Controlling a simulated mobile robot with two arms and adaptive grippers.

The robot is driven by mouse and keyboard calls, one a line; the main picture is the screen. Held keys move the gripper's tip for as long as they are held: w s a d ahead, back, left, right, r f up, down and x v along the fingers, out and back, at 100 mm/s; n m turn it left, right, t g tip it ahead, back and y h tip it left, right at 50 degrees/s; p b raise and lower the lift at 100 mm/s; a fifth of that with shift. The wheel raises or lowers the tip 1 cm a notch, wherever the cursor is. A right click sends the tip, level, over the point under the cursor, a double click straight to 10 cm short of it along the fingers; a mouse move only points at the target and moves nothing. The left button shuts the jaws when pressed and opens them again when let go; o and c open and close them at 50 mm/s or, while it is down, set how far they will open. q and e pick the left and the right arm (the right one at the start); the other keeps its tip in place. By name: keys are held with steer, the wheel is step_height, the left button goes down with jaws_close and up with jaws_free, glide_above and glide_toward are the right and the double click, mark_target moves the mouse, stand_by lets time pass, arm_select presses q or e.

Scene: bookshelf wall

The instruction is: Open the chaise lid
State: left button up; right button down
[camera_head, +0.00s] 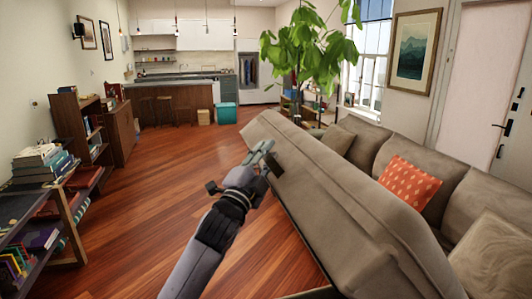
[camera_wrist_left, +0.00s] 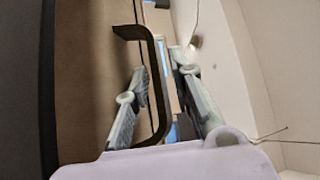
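The chaise lid (camera_head: 335,205) is a large beige cushioned slab at the right of the head view, standing steeply tilted up in front of the sofa. My left gripper (camera_head: 262,157) is at the lid's near face, close to its left end. In the left wrist view, a dark bracket-shaped handle (camera_wrist_left: 161,85) on the beige face passes between the two fingers of my left gripper (camera_wrist_left: 160,68). The fingers are partly spread with visible gaps, so it is around the handle without a clear grip. My right gripper is not in view.
The beige sofa (camera_head: 365,147) with an orange patterned pillow (camera_head: 408,180) stands behind the lid. A potted plant (camera_head: 305,45) rises beyond it. Bookshelves (camera_head: 75,220) line the left side. The wood floor (camera_head: 150,190) between is clear.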

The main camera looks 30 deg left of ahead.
arm_select(q)
steer(key=shift+c, duration=0.3)
jaws_close()
steer(key=shift+f, duration=0.15)
stand_by(0.3)
